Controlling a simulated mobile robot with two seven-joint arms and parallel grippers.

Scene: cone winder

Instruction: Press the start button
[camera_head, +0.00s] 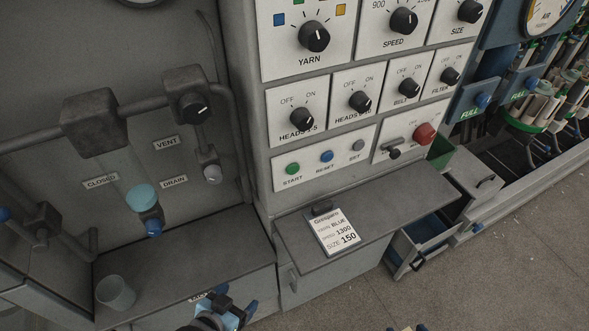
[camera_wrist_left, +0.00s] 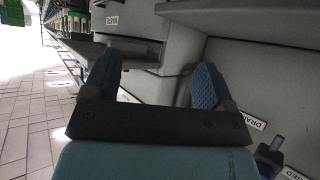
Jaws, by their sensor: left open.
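The green start button (camera_head: 292,169) sits at the left end of a white plate on the grey panel, above the label START. A blue RESET button (camera_head: 327,156) and a grey SET button (camera_head: 355,145) follow to its right. My left gripper (camera_head: 237,298) is low at the bottom of the head view, well below the start button and apart from it. In the left wrist view its two blue fingers (camera_wrist_left: 155,78) stand wide apart with nothing between them. The start button is unobstructed in the head view; I cannot make it out in the wrist view.
A grey ledge (camera_head: 425,196) with an order card (camera_head: 334,231) juts out below the buttons. A red knob (camera_head: 425,133) is to the right. An open drawer (camera_head: 420,243) sticks out below. A cup (camera_head: 116,292) stands on the left shelf, under pipes and valves.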

